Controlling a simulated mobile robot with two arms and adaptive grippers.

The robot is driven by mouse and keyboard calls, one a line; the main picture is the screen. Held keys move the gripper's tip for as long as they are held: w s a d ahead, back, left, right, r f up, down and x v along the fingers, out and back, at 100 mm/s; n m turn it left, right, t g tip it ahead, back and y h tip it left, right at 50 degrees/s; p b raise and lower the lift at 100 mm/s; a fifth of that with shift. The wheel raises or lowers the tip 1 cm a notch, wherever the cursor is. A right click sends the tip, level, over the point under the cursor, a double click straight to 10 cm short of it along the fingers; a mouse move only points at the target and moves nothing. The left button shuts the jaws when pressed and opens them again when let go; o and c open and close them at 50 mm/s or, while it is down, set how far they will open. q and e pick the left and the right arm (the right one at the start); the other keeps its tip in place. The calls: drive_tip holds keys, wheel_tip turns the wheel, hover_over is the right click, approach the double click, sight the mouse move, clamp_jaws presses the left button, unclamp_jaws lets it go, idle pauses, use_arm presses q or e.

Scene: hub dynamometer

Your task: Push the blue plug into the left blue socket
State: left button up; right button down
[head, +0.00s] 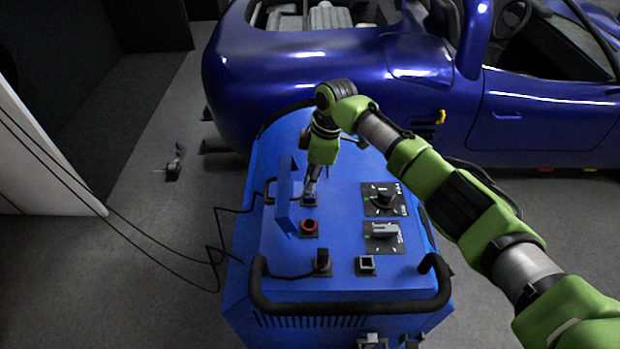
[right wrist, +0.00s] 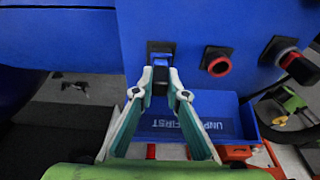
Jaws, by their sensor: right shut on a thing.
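My right gripper (head: 311,187) points down at the upper left of the blue machine's panel. In the right wrist view its two fingers (right wrist: 161,92) are closed on the sides of a plug (right wrist: 160,75) with a dark body and a blue part. The plug is lined up with a dark square socket (right wrist: 154,46), which also shows in the head view (head: 309,201). The plug's front end is at the socket's face; how deep it sits is hidden. My left gripper is not in view.
A red-ringed button (head: 309,227) is close in front of the socket. An upright blue plate (head: 286,195) stands just left. Two rotary switches (head: 384,199) are at right. Another black plug (head: 322,259) and an open socket (head: 367,264) lie near the black handle (head: 350,305).

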drive_tip(key=c, duration=1.9)
unclamp_jaws()
drive_tip(key=r, duration=0.4)
drive_tip(key=d+r, duration=0.1)
drive_tip(key=r, duration=0.2)
drive_tip(key=d+r, duration=0.1)
drive_tip(key=r, duration=0.3)
drive_tip(key=shift+d+r, duration=0.15)
drive_tip(key=shift+r, duration=0.2)
drive_tip(key=shift+f, duration=0.1)
